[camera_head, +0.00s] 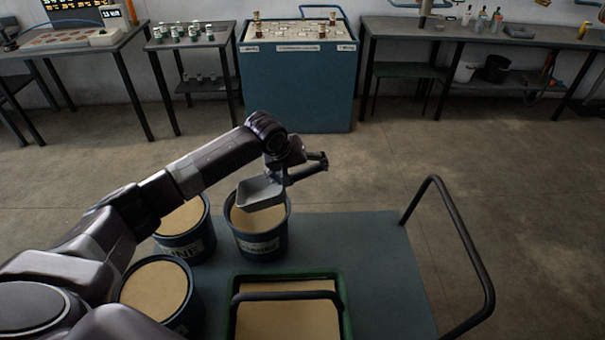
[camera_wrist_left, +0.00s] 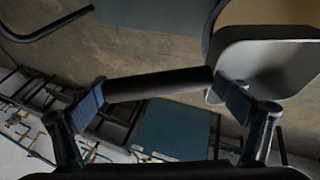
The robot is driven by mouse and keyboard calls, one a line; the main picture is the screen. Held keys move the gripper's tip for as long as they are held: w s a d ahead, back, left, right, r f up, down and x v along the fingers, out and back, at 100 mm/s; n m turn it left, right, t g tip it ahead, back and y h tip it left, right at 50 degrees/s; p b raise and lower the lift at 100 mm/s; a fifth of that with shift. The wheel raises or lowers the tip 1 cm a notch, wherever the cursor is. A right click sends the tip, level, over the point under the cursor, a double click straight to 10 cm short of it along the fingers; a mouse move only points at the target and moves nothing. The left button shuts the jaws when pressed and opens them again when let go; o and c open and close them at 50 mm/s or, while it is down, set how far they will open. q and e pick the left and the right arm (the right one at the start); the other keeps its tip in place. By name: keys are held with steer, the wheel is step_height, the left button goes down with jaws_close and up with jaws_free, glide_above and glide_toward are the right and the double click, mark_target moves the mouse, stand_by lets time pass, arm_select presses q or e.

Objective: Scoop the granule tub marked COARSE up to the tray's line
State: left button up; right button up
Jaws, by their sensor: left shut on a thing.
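My left gripper (camera_head: 306,167) is shut on the dark handle (camera_wrist_left: 160,84) of a grey metal scoop (camera_head: 260,193), whose pan also shows in the left wrist view (camera_wrist_left: 262,62). The scoop pan is over the middle dark blue tub (camera_head: 260,243), overlapping its far rim; I cannot tell whether it touches the granules. That tub holds tan granules and has a white label too blurred to read surely. A green-rimmed tray (camera_head: 343,312) at the bottom centre shows a tan surface inside; no line on it can be made out. My right gripper is out of view.
Another tub (camera_head: 190,248), its label ending in "NE", stands left of the middle one, with a third tub (camera_head: 160,290) nearer. All stand on a blue-grey cart top (camera_head: 385,270). A dark rail (camera_head: 465,240) rises at its right. Benches line the back wall.

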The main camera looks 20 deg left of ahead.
arm_select(q)
steer(key=shift+w+f+b, duration=0.1)
steer(key=shift+f+b, duration=0.7)
steer(key=shift+f, duration=1.5)
steer(key=shift+a, duration=0.1)
